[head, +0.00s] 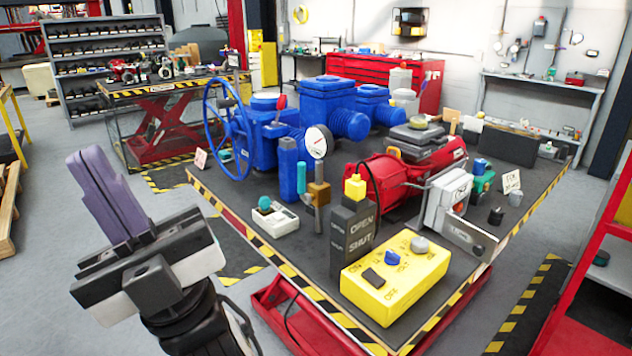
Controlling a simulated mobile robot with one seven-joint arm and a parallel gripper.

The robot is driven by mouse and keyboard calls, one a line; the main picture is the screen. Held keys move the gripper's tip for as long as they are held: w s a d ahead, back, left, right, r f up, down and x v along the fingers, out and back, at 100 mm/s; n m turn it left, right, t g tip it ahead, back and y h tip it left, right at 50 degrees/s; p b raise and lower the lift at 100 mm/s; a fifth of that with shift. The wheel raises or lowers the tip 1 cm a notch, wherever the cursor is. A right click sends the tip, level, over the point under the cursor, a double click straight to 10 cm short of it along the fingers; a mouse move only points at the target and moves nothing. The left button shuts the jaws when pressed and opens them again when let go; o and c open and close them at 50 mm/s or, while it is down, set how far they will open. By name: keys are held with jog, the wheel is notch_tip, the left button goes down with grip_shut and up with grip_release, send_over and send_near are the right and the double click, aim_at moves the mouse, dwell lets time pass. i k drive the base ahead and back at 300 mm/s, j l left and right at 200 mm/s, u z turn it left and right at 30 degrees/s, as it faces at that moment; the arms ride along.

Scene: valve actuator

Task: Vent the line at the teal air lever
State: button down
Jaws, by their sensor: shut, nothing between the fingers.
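The teal air lever (301,178) is a short upright bar in the head view. It stands beside a brass valve block (319,193) on a thin grey pipe, below a round white gauge (318,142). The lever appears to point straight up along the pipe, on its left side. My gripper (86,162) is at the left of the view, well apart from the lever, over the floor left of the table. Its purple fingers are together, point up and hold nothing.
The black-topped table (225,188) carries a blue valve actuator with a handwheel (229,118), a red actuator (378,183), a grey OPEN/SHUT post (353,240) and a yellow control box (396,277). A white box with a teal knob (276,220) sits left of the lever.

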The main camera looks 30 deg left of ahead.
aim_at(307, 199)
jog(key=i+j+u, duration=0.25)
jog(key=i+j, duration=0.15)
jog(key=j, duration=0.15)
jog(key=i+j+u, duration=0.3)
jog(key=i+j, duration=0.15)
